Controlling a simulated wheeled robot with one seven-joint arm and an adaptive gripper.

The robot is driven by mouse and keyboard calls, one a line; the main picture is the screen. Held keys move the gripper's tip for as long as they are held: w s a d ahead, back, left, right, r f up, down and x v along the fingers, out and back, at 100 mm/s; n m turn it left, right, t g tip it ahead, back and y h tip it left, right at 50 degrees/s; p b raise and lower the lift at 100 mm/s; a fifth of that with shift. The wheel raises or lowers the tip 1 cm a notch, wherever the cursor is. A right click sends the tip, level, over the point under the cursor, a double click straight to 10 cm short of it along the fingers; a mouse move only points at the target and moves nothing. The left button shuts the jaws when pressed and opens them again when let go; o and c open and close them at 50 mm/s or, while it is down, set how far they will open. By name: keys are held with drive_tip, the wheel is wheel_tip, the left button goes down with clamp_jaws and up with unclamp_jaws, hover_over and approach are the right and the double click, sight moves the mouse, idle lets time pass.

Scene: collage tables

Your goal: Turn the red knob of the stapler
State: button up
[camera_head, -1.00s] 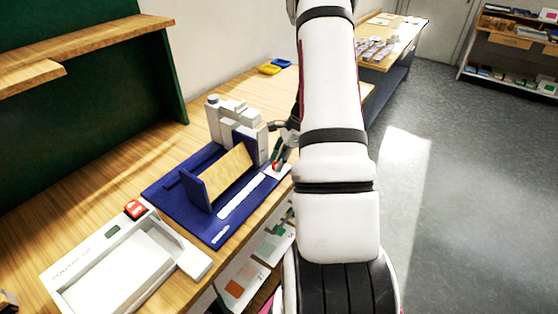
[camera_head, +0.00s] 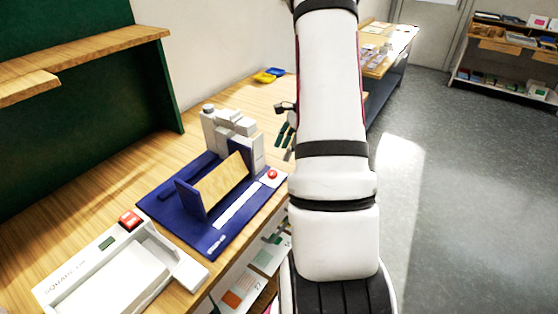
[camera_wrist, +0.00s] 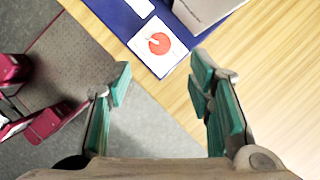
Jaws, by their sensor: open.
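The stapler (camera_head: 232,138) is a light grey machine standing on a dark blue base (camera_head: 160,203) with a tilted wooden plate (camera_head: 222,183). Its red knob (camera_head: 272,174) sits on a white square at the base's right corner. In the wrist view the red knob (camera_wrist: 159,43) shows from above, with a white line on it, ahead of the fingers. My gripper (camera_wrist: 162,84) is open and empty, its green-padded fingers apart, and not touching the knob. In the head view my arm hides part of my gripper (camera_head: 286,140), which is to the right of the stapler.
Yellow and blue items (camera_head: 269,75) lie at the back. A shelf (camera_head: 262,262) is under the table edge. Floor is free at right.

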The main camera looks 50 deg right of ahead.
drive_tip(key=shift+v, duration=1.65)
drive_tip(key=w+a+r+n+h, duration=0.1)
drive_tip(key=a+r+n, duration=0.6)
drive_tip(key=a, duration=0.4)
drive_tip(key=w+a+r+n, duration=0.2)
drive_tip(key=a+r+n, duration=0.2)
drive_tip(key=a+r, duration=0.55)
drive_tip(key=s+a+r+n+t+h, duration=0.1)
drive_tip(key=s+a+r+n, duration=0.2)
drive_tip(key=s+a+n, duration=0.4)
drive_tip(key=s+a+r+n+t+h, duration=0.1)
drive_tip(key=s+a+r+n, duration=0.1)
drive_tip(key=s+a+n, duration=0.4)
drive_tip(key=a+n, duration=0.2)
drive_tip(key=a, duration=0.3)
drive_tip(key=shift+s+r+t, duration=0.35)
drive_tip(key=shift+s+t, duration=0.05)
